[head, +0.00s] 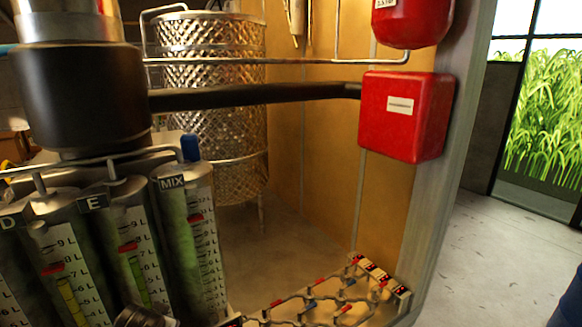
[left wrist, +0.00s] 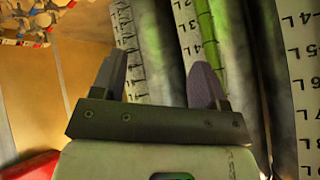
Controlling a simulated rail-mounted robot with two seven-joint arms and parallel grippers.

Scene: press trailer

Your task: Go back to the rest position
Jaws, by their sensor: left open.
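My left gripper (left wrist: 158,62) is in the left wrist view, with its two fingers spread apart and nothing held between them. Graduated cylinders with green liquid (left wrist: 208,25) stand behind the fingers; I cannot tell whether a finger touches one. In the head view, the cylinders marked D, E and MIX (head: 193,235) stand at the lower left. I cannot make out my left gripper there for certain. My right gripper is in neither view.
A red box (head: 405,117) is on the wall edge at the right. A perforated metal drum (head: 212,95) stands behind the cylinders. A rack of pipes with red and blue valves (head: 325,300) lies low at the centre. Grey floor (head: 480,260) is clear at the right.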

